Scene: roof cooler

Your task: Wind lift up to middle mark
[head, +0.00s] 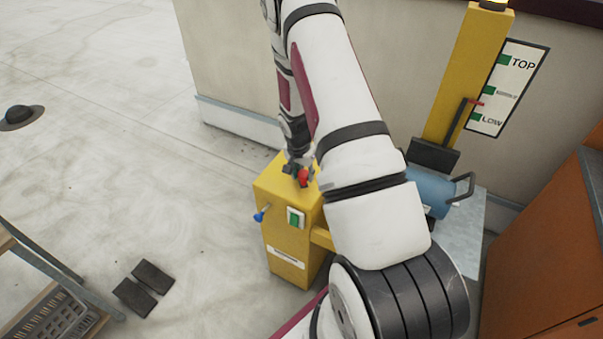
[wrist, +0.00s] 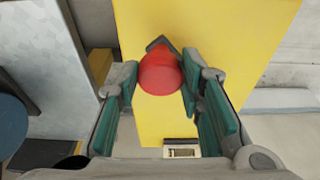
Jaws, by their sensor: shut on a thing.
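The yellow lift mast (head: 465,75) stands against the wall at the right. Its scale board (head: 512,80) has green marks labelled TOP at the top and LOW at the bottom, with a smaller middle label. A red pointer (head: 477,102) shows between the LOW and middle marks. A blue cylinder (head: 430,190) lies at the lift by the mast foot. My gripper (head: 299,168) is over the yellow box (head: 290,235), shut on a red knob (head: 304,178). In the wrist view the red knob (wrist: 160,74) sits between the fingers. The crank arm under it is mostly hidden.
A blue-tipped lever (head: 260,214) and a green switch (head: 295,218) are on the yellow box. An orange cabinet (head: 550,240) stands at the right. Dark foot pads (head: 143,287) lie on the floor, and a dark hat-like object (head: 20,117) is far left. Floor left of the box is open.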

